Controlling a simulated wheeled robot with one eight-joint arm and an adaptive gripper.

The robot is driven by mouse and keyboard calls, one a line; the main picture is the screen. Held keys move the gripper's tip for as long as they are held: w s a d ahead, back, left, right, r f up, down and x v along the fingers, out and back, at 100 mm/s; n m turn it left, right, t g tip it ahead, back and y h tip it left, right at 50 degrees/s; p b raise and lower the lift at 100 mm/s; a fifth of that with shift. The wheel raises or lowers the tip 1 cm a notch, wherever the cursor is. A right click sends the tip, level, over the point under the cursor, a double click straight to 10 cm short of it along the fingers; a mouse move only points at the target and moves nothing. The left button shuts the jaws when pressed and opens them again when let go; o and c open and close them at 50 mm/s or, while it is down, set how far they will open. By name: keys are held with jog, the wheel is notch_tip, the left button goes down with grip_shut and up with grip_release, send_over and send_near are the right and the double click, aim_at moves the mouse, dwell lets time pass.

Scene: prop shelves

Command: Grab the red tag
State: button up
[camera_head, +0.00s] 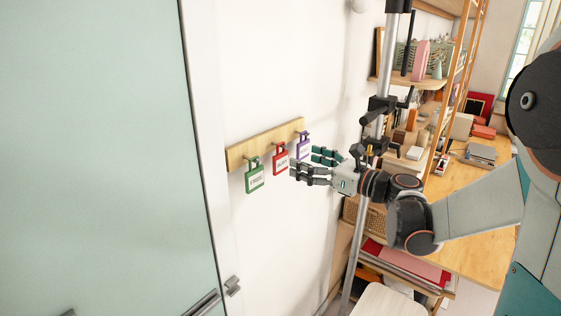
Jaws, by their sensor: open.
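The red tag (281,160) hangs from a hook on a wooden wall rack (243,155), between a green tag (255,178) on the left and a purple tag (303,148) on the right. My gripper (303,165) is open and empty. Its fingers point left towards the tags, with the fingertips close to the red tag's right side and just below the purple tag. I cannot tell from this one view whether a finger touches a tag.
A pale green door (95,150) with a metal handle (203,303) fills the left. A metal pole (363,220) stands behind my wrist. Wooden shelves and a desk (470,215) with books and boxes are at the right. The wall (275,240) below the rack is clear.

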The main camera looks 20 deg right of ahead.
aim_at(282, 155)
jog(key=shift+f+x, duration=0.2)
jog(key=shift+x, duration=2.05)
jog(key=shift+f+x, duration=0.15)
jog(key=shift+x, duration=2.15)
jog(key=shift+s+a, duration=0.2)
jog(key=shift+s, duration=0.05)
jog(key=c, duration=0.9)
